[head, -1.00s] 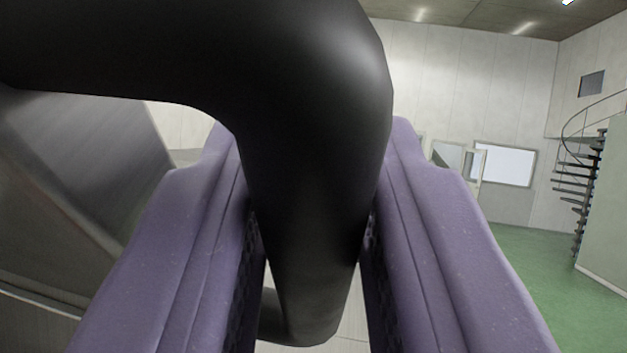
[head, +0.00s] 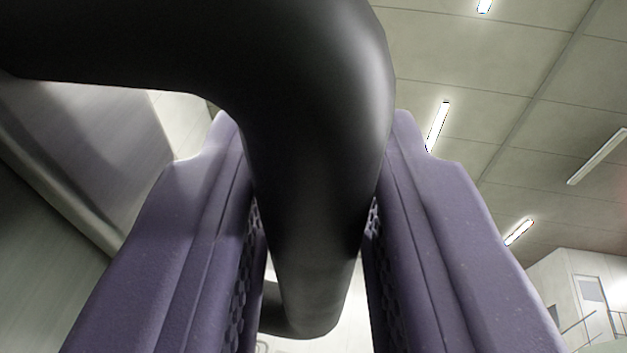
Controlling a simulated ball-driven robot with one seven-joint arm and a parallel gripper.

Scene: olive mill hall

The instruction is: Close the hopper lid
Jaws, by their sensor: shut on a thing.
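A thick black bent handle (head: 200,45) fills the upper middle of the view. It runs in from the upper left, curves, and passes down between my fingers. My gripper (head: 312,130) has two purple fingers, one on each side of the handle, and is shut on it. A grey metal panel (head: 95,130), seemingly the hopper lid, shows at the left behind the handle, tilted in the view. Where the handle joins the lid is not in view. The hopper's opening cannot be made out.
The hall ceiling (head: 500,90) with several strip lights fills the right side. A pale structure with a door (head: 590,291) and railing shows at the lower right, far off. No obstacle shows close by on the right.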

